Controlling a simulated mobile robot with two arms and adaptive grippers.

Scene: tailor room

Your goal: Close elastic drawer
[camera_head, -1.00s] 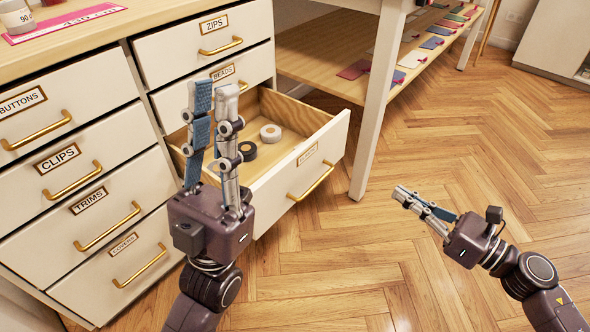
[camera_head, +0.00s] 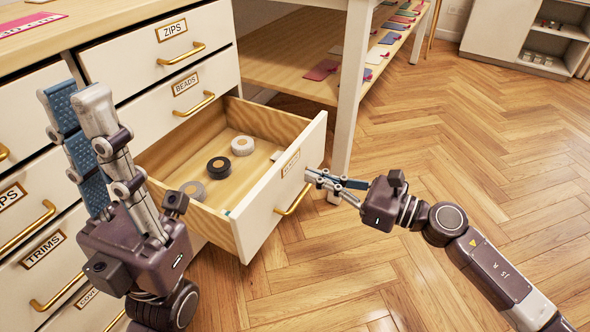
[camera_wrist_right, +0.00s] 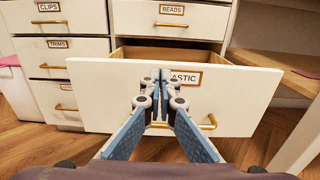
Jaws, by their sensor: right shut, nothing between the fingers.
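The elastic drawer (camera_head: 262,222) is pulled well out below the beads drawer, with black and grey rolls lying inside. In the right wrist view my right gripper (camera_wrist_right: 160,76) overlaps the label and handle. My left gripper (camera_head: 67,92) points upward in front of the cabinet's left side; its fingers look close together.
The closed beads drawer (camera_head: 185,101) and zips drawer (camera_head: 160,50) are above. The closed trims drawer (camera_head: 42,262) is to the left. A white table leg (camera_head: 349,100) stands close behind the open drawer. The wooden floor (camera_head: 450,140) to the right is clear.

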